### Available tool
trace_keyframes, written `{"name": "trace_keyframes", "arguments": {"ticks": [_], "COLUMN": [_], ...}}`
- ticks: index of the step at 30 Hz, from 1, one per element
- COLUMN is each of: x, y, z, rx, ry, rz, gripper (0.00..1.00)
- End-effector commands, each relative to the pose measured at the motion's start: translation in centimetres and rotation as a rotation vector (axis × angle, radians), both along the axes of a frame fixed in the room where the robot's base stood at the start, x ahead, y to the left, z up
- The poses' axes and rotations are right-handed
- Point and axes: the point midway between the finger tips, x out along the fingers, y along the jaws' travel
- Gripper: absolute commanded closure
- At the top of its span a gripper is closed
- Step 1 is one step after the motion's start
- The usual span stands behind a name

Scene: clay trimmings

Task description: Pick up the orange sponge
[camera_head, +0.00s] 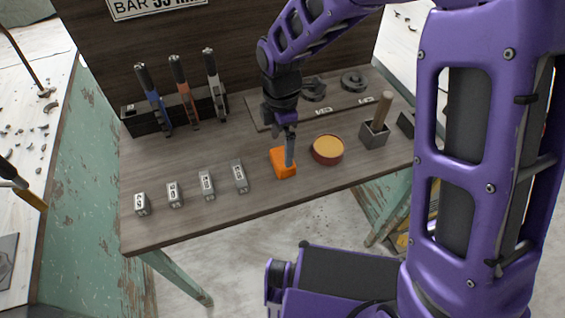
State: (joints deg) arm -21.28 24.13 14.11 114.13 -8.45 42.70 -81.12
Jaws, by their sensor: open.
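The orange sponge (281,168) is a small bright orange block on the dark wooden bench, right of the row of small grey blocks and left of a round dish. My gripper (288,157) points down right at the sponge. One grey finger shows in front of the sponge's upper right part, and the other finger is hard to make out. The jaws are open. Part of the sponge is hidden behind the finger, and I cannot tell whether the finger touches it.
A round dish with an orange-tan filling (327,149) stands close right of the sponge. A grey block holding a wooden handle (375,134) is farther right. Several small grey blocks (206,185) stand left. A rack of tools (147,121) is at the back left.

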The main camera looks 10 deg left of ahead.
Motion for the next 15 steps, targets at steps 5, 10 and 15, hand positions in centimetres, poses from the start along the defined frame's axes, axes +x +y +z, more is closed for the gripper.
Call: {"name": "trace_keyframes", "arguments": {"ticks": [5, 10, 15], "x": [-0.1, -0.1, -0.1], "y": [-0.1, -0.3, -0.2], "z": [-1.5, -4.2, -5.5], "rx": [-0.002, -0.002, -0.001], "ry": [0.003, 0.003, 0.001], "rz": [0.0, 0.0, 0.001], "gripper": [0.0, 0.0, 0.0]}}
